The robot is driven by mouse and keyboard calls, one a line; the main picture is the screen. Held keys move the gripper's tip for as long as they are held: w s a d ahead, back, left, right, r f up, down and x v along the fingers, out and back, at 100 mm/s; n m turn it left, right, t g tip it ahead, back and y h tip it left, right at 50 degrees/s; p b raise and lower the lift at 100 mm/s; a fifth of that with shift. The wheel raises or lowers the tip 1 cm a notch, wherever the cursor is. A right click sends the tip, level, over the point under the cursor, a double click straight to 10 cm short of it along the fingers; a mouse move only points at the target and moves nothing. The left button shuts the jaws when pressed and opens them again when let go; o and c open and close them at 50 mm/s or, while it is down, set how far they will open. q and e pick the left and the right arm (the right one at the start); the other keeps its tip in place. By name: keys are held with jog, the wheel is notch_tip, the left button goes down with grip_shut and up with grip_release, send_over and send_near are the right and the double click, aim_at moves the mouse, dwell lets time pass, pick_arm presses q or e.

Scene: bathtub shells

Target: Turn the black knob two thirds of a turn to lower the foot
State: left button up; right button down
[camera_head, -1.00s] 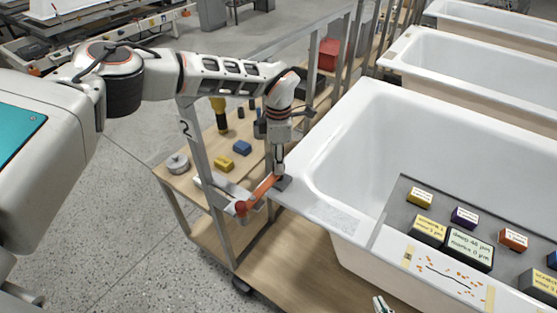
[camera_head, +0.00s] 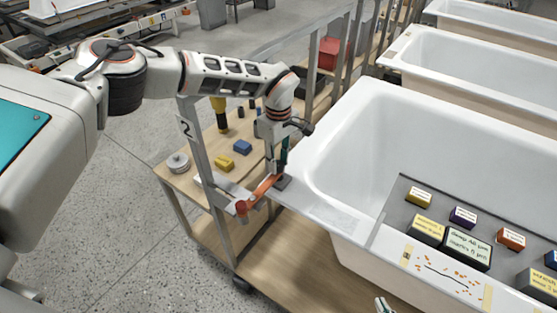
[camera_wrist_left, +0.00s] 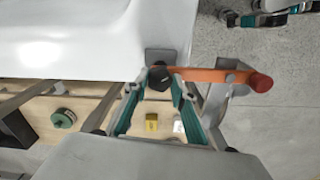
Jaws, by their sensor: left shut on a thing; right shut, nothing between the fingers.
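The black knob (camera_wrist_left: 160,76) shows in the left wrist view between the fingertips of my left gripper (camera_wrist_left: 159,82), which is shut on it. In the head view my left gripper (camera_head: 280,170) points down at the bathtub's near left corner, and its fingers hide most of the knob. A dark grey pad (camera_head: 284,182), seen also in the wrist view (camera_wrist_left: 160,56), lies at the tub rim beside the knob. An orange arm with a red end (camera_head: 260,191) runs out from there. My right gripper (camera_head: 382,305) is shut and empty at the bottom edge. I cannot make out the foot.
The white bathtub (camera_head: 345,130) stands right of the gripper, with a grey board (camera_head: 385,225) of labelled blocks across it. Left is a wooden cart (camera_head: 205,172) with a yellow block (camera_head: 224,163), a blue block (camera_head: 242,147) and a grey metal post (camera_head: 200,150) close to my arm.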

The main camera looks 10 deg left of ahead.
aim_at(278, 164)
pick_arm(q)
jog(key=shift+m, duration=0.5)
jog(key=o, duration=1.1)
notch_tip(278, 164, up, 12)
jog(key=shift+r, duration=0.1)
